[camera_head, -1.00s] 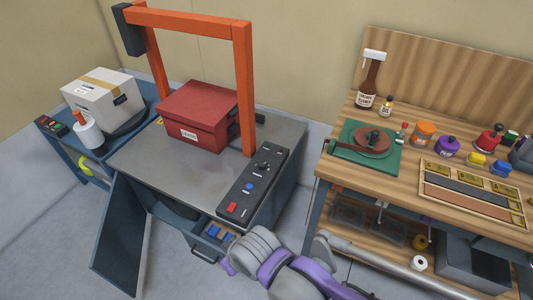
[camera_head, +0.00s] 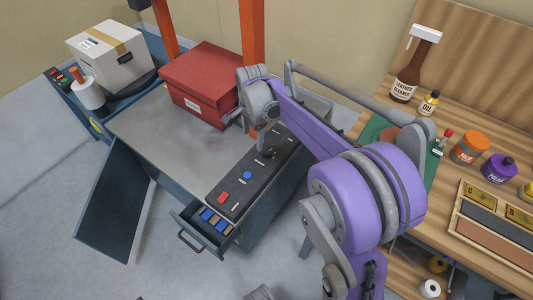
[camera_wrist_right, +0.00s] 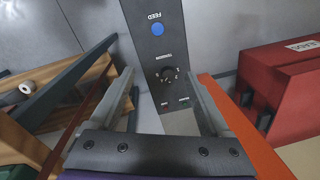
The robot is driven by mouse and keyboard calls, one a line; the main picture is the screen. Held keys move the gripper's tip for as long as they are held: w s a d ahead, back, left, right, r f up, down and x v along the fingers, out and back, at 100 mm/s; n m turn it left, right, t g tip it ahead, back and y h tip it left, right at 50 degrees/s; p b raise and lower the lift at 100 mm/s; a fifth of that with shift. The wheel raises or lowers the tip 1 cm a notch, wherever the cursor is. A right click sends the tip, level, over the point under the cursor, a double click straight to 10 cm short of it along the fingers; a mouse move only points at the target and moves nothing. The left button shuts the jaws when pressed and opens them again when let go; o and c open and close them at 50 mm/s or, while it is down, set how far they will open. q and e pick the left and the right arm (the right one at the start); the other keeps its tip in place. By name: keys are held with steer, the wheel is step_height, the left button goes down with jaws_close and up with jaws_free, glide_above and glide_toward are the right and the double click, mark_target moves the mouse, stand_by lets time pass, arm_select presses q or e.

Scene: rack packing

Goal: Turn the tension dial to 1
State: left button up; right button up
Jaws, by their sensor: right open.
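The tension dial (camera_head: 267,152) is a small black knob on the dark control panel (camera_head: 233,196) along the machine's right edge. In the right wrist view the dial (camera_wrist_right: 168,74) has small marks around it, and the panel lettering appears upside down. I cannot read its setting surely. My right gripper (camera_head: 252,129) is over the panel's far end, close to the orange post, partly hidden by its own wrist. In the wrist view its open fingers (camera_wrist_right: 161,78) are spread to either side of the dial, with nothing between them.
An orange post (camera_head: 253,42) and a red box (camera_head: 200,90) stand close to my right gripper. Blue (camera_head: 247,175) and red (camera_head: 223,198) buttons share the panel. An open drawer (camera_head: 207,232) juts out below. A wooden workbench (camera_head: 390,246) with bottles stands right.

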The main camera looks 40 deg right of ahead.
mark_target(268, 150)
steer(key=w+d+f+m+g+b, duration=0.1)
steer(key=w+d+f+m+b, duration=0.1)
steer(key=w+d+f+m, duration=0.45)
steer(key=shift+m+g+y, duration=0.3)
steer(key=shift+m+y, duration=0.1)
steer(key=shift+m, duration=0.05)
steer(key=d+f, duration=0.1)
steer(key=f, duration=0.3)
steer(key=s+d+f, duration=0.1)
steer(key=f, duration=0.3)
steer(key=s+d+f, duration=0.1)
steer(key=f, duration=0.3)
steer(key=shift+b, duration=0.3)
jaws_close()
